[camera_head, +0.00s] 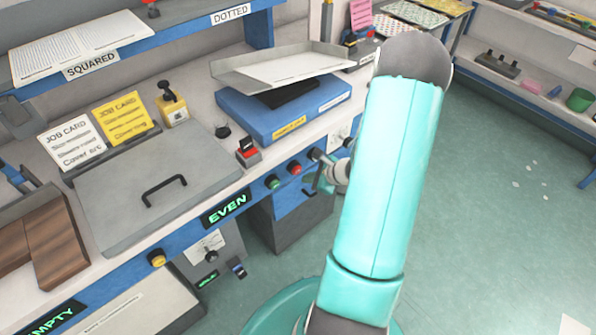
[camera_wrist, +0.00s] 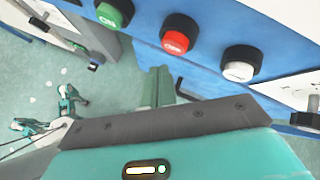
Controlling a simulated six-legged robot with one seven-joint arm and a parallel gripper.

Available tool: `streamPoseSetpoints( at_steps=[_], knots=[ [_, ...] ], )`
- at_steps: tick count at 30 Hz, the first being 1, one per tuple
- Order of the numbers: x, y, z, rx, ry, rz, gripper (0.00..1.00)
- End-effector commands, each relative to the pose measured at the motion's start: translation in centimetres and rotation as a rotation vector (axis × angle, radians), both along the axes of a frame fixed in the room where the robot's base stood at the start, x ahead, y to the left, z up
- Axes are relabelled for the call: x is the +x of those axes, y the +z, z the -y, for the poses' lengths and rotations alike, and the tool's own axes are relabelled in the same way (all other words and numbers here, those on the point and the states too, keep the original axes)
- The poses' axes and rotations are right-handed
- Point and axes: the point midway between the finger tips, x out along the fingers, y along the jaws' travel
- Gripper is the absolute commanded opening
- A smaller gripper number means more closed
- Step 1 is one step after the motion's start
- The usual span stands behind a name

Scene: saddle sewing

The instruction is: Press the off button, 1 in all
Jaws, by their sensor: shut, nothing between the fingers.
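The red off button (camera_wrist: 175,42) sits in a black collar on the blue front panel of the bench, between a green on button (camera_wrist: 110,14) and a white button (camera_wrist: 239,71). The off button also shows in the head view (camera_head: 294,168), left of my gripper (camera_head: 325,180), which is partly hidden by my arm. In the wrist view, my gripper (camera_wrist: 159,76) is shut and empty. Its fingertips appear just below the off button in the picture, and a gap shows between them. The off button's face is unobstructed.
A yellow button (camera_head: 157,260) sits further left on the same panel. A red-topped block (camera_head: 247,151) stands on the bench top above the panel. A lit EVEN sign (camera_head: 227,208) is left of the buttons. Open green floor (camera_head: 480,220) lies to the right.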

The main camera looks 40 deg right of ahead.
Motion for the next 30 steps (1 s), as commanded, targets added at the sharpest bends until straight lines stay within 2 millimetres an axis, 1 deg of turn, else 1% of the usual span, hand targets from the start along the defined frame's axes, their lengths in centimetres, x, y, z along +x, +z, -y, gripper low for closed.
streamPoseSetpoints(
  at_steps=[6,13,30],
  knots=[
    [-2.1,0.0,0.1,0.001,-0.004,0.0,0.0],
    [-4.0,0.0,0.1,0.001,-0.002,0.0,0.0],
    [-4.1,0.0,0.1,0.0,-0.001,0.0,0.0]
  ],
)
